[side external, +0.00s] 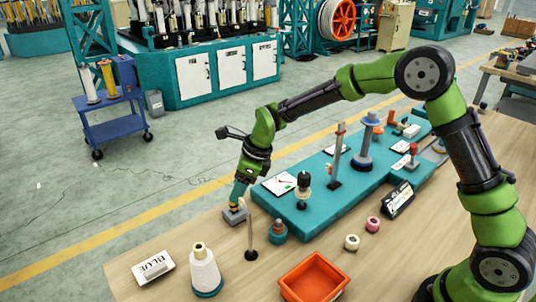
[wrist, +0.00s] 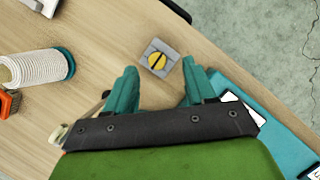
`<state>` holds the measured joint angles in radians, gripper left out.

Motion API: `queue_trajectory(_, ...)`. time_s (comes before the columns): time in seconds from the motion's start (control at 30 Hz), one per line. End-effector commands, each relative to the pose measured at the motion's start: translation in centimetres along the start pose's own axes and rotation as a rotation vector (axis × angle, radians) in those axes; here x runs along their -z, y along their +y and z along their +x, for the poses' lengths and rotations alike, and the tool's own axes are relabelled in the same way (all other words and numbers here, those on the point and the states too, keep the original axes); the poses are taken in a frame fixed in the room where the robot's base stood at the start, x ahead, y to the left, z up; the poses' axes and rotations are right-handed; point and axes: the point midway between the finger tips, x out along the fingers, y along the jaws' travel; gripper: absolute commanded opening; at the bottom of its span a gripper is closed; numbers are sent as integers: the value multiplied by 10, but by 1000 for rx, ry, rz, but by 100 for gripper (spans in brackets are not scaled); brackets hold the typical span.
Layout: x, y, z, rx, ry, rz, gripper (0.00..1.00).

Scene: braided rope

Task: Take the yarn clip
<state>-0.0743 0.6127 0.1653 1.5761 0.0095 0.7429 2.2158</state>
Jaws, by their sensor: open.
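A small grey square block with a round yellow top and a dark slot (wrist: 158,57), which looks like the yarn clip, sits on the wooden table. In the side view the grey block (side external: 235,216) is near the table's far left edge, partly covered by my fingers. My gripper (side external: 237,199) points down just above it. In the wrist view my gripper (wrist: 159,67) is open, with its teal fingers apart. The block lies ahead of the fingertips, roughly between them. No contact between fingers and block can be made out.
A teal platform (side external: 310,216) with posts and instruments stands right of my gripper. A thin post on a dark base (side external: 250,255) and a teal knob (side external: 278,232) stand close by.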

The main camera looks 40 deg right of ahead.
Motion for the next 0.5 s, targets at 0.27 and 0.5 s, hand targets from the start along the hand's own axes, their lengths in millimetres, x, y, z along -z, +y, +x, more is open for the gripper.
queue_trajectory(0.27,3,3,29,-3,2,1,55)
queue_trajectory(0.5,3,4,55,0,0,0,55)
